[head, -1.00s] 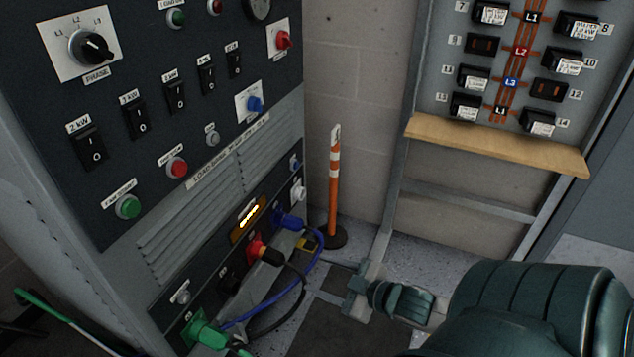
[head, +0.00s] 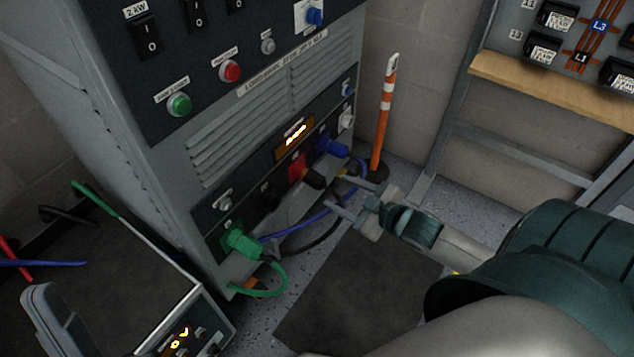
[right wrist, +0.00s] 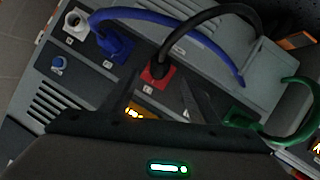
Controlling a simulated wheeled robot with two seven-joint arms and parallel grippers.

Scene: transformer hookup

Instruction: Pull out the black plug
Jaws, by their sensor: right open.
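The black plug (head: 313,178) sits in the red socket (head: 297,167) low on the load bank's front panel. In the right wrist view the black plug (right wrist: 165,65) is seated in the red socket (right wrist: 152,78), with its black cable arching up and right. My right gripper (head: 338,190) is open, its fingers pointing at the panel just right of the black plug. It appears apart from the plug, with nothing between the fingers. My left gripper is not in view.
A blue plug (head: 333,146) sits just right of the black one, and a green plug (head: 242,243) further left. Their cables loop close to the black cable. An orange-and-white post (head: 384,115) stands behind my right gripper. A dark mat (head: 350,290) covers the floor.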

